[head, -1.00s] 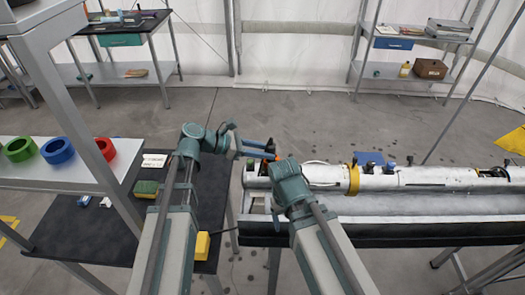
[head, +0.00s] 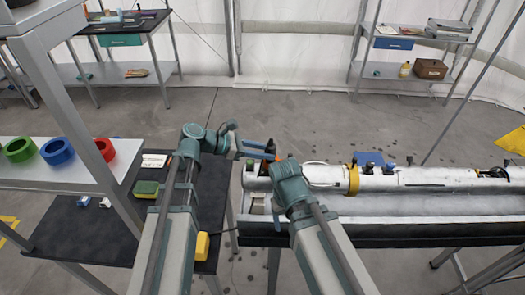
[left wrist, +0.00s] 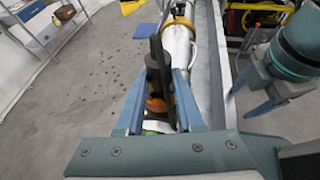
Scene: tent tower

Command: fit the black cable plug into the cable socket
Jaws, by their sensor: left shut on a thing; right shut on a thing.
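My left gripper (head: 262,150) is over the left end of the white tube (head: 325,174). In the left wrist view its blue fingers (left wrist: 160,95) are shut on the black cable plug (left wrist: 155,68), a dark upright piece with an orange part below it. The plug's lower end is hidden between the fingers. My right gripper (head: 285,168) is just right of the left one, close to the tube's left end. I cannot make out the cable socket.
The tube has a yellow ring (head: 353,180) and lies in a long grey trough (head: 400,208). A black table (head: 95,228) at left holds a green-and-yellow sponge (head: 146,189) and a yellow block (head: 202,246). A white shelf (head: 95,170) carries coloured rings.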

